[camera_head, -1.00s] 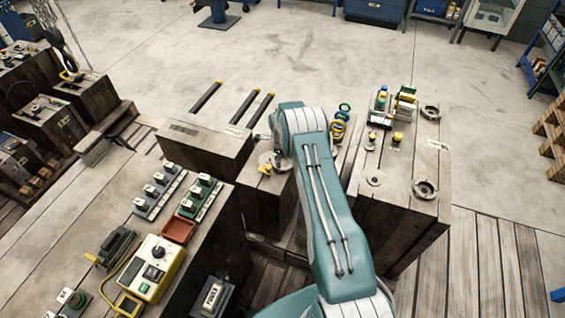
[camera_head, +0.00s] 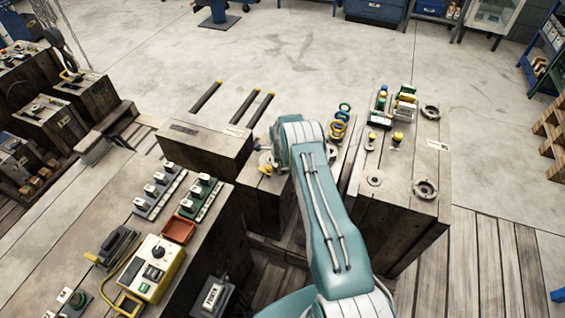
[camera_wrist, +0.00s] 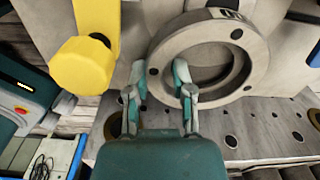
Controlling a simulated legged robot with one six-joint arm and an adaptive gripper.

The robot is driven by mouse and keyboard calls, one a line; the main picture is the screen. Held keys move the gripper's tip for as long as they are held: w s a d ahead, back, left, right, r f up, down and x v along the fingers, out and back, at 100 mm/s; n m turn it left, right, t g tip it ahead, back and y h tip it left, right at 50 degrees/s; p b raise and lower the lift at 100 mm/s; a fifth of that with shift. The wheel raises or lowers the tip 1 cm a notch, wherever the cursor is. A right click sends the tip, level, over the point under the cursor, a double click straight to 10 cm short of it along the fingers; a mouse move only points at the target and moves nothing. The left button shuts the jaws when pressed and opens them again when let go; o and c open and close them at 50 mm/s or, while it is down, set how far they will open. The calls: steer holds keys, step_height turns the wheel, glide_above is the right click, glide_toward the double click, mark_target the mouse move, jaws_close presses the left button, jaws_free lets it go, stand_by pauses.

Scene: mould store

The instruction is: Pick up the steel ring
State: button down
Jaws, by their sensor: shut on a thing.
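The steel ring (camera_wrist: 245,84) is a thick grey flange with dark bolt holes in its face, in the upper middle of the wrist view. My gripper (camera_wrist: 160,78) is shut on the left part of its rim, with one finger outside the ring and the other at its opening. The fingers hide part of the rim. Whether the ring still touches the surface below cannot be told. In the head view my arm hides the gripper, and the held ring cannot be made out clearly.
A yellow knob (camera_wrist: 82,65) stands close left of the gripper. A holed metal plate (camera_wrist: 270,135) lies below the ring. In the head view, the right wooden block (camera_head: 398,205) carries other grey flanges (camera_head: 425,188) and small fittings. Coloured rings (camera_head: 338,128) lie right of my arm.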

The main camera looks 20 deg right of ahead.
steer(key=shift+r, duration=0.6)
steer(key=r, duration=0.2)
steer(key=shift+s+r, duration=0.2)
steer(key=shift+r, duration=0.1)
steer(key=s+a+r, duration=0.3)
steer(key=s+r, duration=0.6)
steer(key=s, duration=0.4)
steer(key=shift+a, duration=0.15)
